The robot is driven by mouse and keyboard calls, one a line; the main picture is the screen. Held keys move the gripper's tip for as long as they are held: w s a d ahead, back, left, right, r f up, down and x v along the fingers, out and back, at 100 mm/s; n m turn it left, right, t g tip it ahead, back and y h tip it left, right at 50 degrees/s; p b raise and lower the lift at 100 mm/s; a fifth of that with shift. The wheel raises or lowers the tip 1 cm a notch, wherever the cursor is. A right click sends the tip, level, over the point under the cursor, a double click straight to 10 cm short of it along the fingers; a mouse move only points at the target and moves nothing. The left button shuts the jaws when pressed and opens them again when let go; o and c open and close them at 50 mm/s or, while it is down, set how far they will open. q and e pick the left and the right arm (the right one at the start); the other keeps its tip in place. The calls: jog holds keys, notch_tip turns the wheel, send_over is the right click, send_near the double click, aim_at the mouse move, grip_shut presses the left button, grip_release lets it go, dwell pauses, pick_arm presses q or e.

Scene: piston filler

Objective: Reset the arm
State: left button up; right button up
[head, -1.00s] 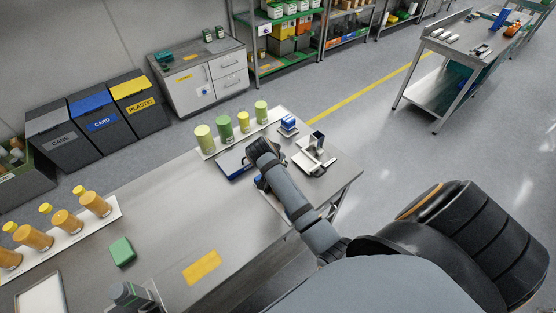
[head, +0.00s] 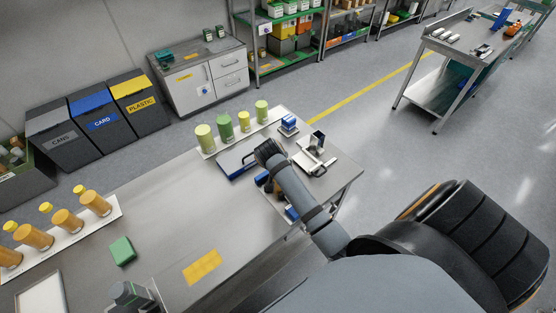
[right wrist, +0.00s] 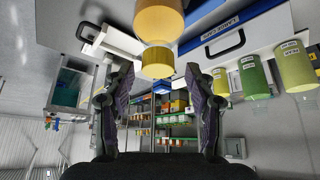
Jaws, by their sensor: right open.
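My right arm reaches over the steel table (head: 165,235) in the head view. Its wrist is above the far end, near a white box with a dark handle (head: 238,158), and hides its gripper there. In the right wrist view my right gripper (right wrist: 160,75) is open. An orange bottle (right wrist: 158,18) with a yellow cap (right wrist: 158,61) shows between and beyond the fingertips. I cannot tell whether the fingers touch it; a gap shows at each side.
Orange bottles (head: 67,221) stand on a white strip at left, and green bottles (head: 225,127) on another at the far end. A green block (head: 122,251) and yellow label (head: 202,267) lie on the table. Blue items (head: 288,123) stand near its far right corner. The middle is clear.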

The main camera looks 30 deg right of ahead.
jog(key=n, duration=0.1)
jog(key=n+t+y, duration=0.1)
jog(key=n, duration=0.1)
jog(key=n+y, duration=0.1)
jog(key=shift+s+d+r+n, duration=0.1)
jog(key=shift+d+n, duration=0.15)
jog(key=shift+n, duration=0.05)
jog(key=n+t+y, duration=0.1)
jog(key=n+y, duration=0.1)
jog(key=n, duration=0.1)
jog(key=shift+s+d+n, duration=0.1)
jog(key=shift+n, duration=0.3)
jog(key=n+y, duration=0.2)
jog(key=n, duration=0.1)
jog(key=shift+w+a+n+y, duration=0.2)
jog(key=shift+a+n+y, duration=0.1)
jog(key=shift+n, duration=0.2)
jog(key=shift+s, duration=0.1)
grip_shut()
